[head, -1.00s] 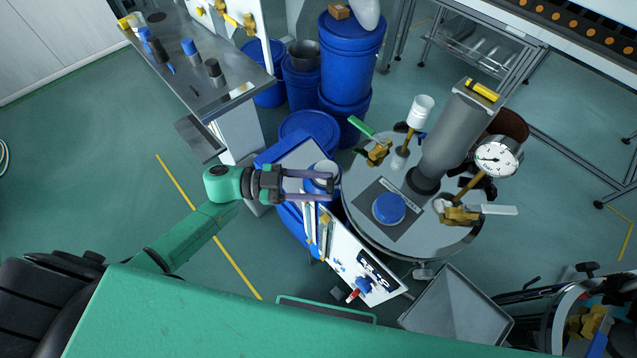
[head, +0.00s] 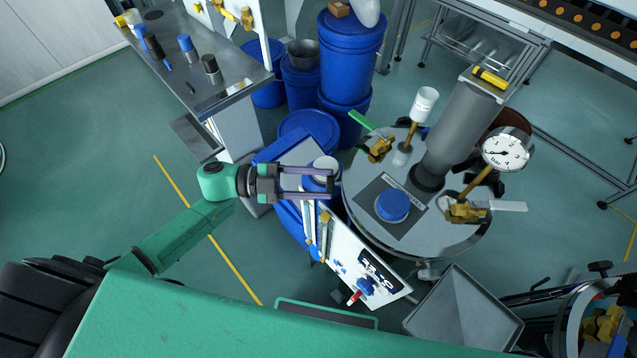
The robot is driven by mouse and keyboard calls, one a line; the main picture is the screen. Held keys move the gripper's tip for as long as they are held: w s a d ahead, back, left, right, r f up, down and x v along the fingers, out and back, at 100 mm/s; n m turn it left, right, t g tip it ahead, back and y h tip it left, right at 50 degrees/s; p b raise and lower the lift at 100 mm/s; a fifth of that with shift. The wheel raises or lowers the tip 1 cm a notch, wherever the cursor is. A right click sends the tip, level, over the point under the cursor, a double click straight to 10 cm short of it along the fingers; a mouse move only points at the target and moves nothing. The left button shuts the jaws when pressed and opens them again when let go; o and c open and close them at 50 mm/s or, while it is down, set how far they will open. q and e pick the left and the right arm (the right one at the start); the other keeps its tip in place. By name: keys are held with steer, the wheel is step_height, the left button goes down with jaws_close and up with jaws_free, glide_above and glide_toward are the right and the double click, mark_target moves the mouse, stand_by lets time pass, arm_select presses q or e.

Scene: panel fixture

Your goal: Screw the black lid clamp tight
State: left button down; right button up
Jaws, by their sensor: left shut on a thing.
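My left gripper (head: 331,183) reaches in from the left, with its two long fingers beside the left edge of the round steel vessel lid (head: 438,238). It is shut on a small dark thing between the fingertips, which I take to be the black lid clamp (head: 333,184). The clamp is mostly hidden by the fingers, so I cannot tell how tight it sits. The lid carries a blue cap (head: 392,205), a grey column (head: 458,135), a pressure gauge (head: 506,149) and brass valves. My right gripper is not in view.
A white panel (head: 360,265) with a red-tipped fitting stands below the gripper. Blue drums (head: 348,60) stand behind, and a steel bench (head: 200,85) is at upper left. A grey hopper-like bin (head: 462,308) is at the vessel's lower right. Floor at left is clear.

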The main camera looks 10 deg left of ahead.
arm_select(q)
steer(key=shift+m, duration=0.5)
steer(key=shift+c, duration=1.9)
jaws_free()
steer(key=shift+f, duration=0.1)
steer(key=shift+s, duration=0.1)
